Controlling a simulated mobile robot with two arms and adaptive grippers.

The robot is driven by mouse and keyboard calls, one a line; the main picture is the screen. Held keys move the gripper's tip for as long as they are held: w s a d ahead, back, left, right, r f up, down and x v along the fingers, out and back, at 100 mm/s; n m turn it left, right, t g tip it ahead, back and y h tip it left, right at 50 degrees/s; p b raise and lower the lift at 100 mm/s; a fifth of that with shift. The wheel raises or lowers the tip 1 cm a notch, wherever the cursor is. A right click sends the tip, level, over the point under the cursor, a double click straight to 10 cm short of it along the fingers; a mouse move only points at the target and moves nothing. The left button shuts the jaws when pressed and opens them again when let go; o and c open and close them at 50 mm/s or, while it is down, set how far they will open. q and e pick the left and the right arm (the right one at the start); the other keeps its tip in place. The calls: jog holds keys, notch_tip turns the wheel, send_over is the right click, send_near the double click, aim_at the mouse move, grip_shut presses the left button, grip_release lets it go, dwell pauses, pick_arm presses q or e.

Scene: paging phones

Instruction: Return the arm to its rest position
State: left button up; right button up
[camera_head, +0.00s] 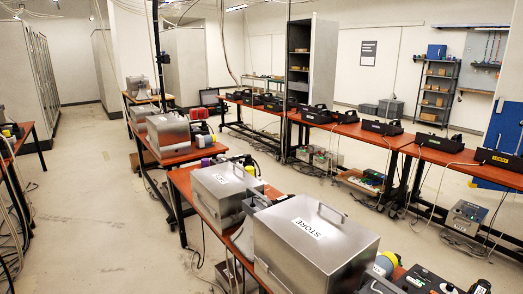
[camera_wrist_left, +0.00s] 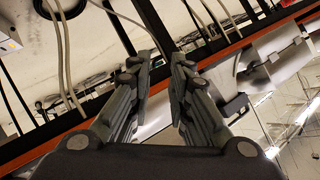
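My left gripper (camera_wrist_left: 161,58) shows in the left wrist view. Its two grey fingers stand a little apart with nothing between them. Beyond the fingers are the red-orange edge of a table (camera_wrist_left: 245,44), several cables and pale floor, in a strongly tilted view. In the head view I make out neither gripper. My right gripper is not in any view.
A steel box marked STORE (camera_head: 315,245) stands close on a red table, with another steel box (camera_head: 225,190) behind it. Several black devices line the red tables (camera_head: 365,135) at the right. Cables hang below the tables. The floor (camera_head: 95,215) at the left is clear.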

pick_arm(q)
jog(key=s+a+f+n+g+y, duration=0.1)
jog(key=s+a+f+n+g, duration=0.15)
jog(key=s+f, duration=0.5)
jog(key=s+a+f+n+g+y, duration=0.1)
jog(key=s+a+f+n+y, duration=0.15)
jog(key=s+f, duration=0.45)
jog(key=s+a+f+n+g, duration=0.1)
jog(key=s+f+g, duration=0.1)
jog(key=s, duration=1)
jog(key=s+a+f+n+g, duration=0.1)
jog(key=s+f, duration=0.4)
jog(key=s, duration=0.8)
jog(key=s+a+f+n+g+b, duration=0.1)
jog(key=s+a+f+n+g, duration=0.1)
jog(key=s, duration=1)
jog(key=shift+s+a+f+g+y, duration=0.15)
jog(key=shift+a+f+g+y, duration=0.3)
jog(key=shift+a+f+g, duration=0.45)
